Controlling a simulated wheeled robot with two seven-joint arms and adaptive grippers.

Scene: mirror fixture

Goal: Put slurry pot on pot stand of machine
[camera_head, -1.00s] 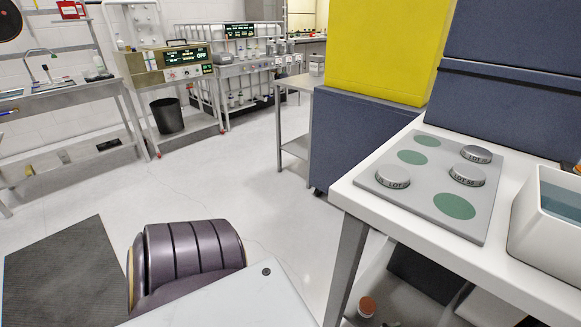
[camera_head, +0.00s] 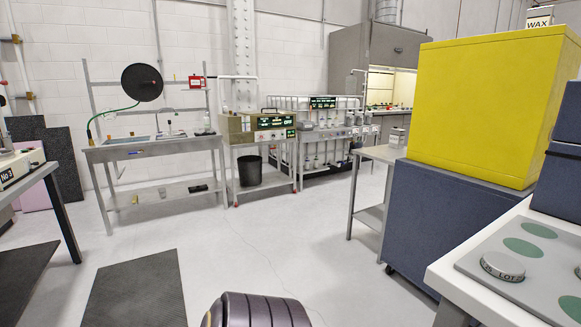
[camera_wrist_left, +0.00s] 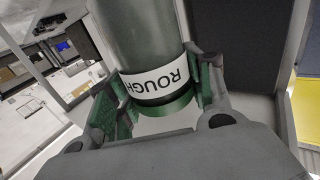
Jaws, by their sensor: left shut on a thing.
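The slurry pot (camera_wrist_left: 145,35) shows in the left wrist view as a dark grey-green cylinder with a white band reading "ROUGH". My left gripper (camera_wrist_left: 155,95) is shut around the pot near this band, with green-padded fingers on both sides. The pot's far end is cut off by the picture edge. In the head view a beige machine (camera_head: 262,122) with green displays stands on a steel cart by the back wall. A rack-like machine (camera_head: 325,135) with several small containers stands to its right. I cannot tell which machine has the pot stand. My right gripper is not in view.
A steel bench (camera_head: 150,148) stands at the back left, and a black bin (camera_head: 250,170) under the beige machine. A yellow box (camera_head: 480,110) on a blue cabinet (camera_head: 430,215) and a white table (camera_head: 455,270) block the right. A dark mat (camera_head: 135,290) lies on open floor.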

